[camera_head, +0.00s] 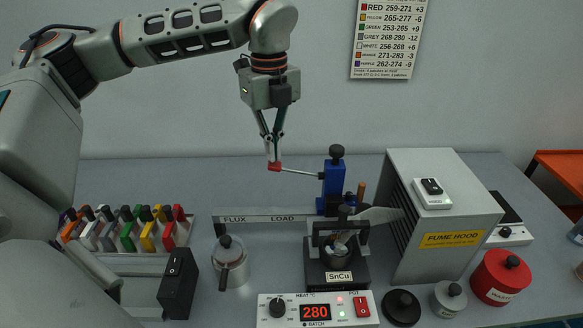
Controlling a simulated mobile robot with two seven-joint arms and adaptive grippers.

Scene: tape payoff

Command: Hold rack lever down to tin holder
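The rack lever (299,171) is a thin metal rod with a red knob (274,167) at its left end. It runs nearly level from a blue rack block (333,185) with a black knob on top. My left gripper (272,158) points down from above, and its fingertips close together on the red knob. The tin holder is hard to single out; a dark pot stand labelled SnCu (338,277) stands below the blue block, with a small metal cup in it. The block's lower end is partly hidden behind the stand. My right gripper is not in view.
A grey fume hood (440,215) stands right of the stand. A heater panel reading 280 (318,311) is in front. A rail marked FLUX LOAD (263,216), a metal pot (232,265) and a rack of coloured-handled pieces (130,235) lie left. The back left bench is clear.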

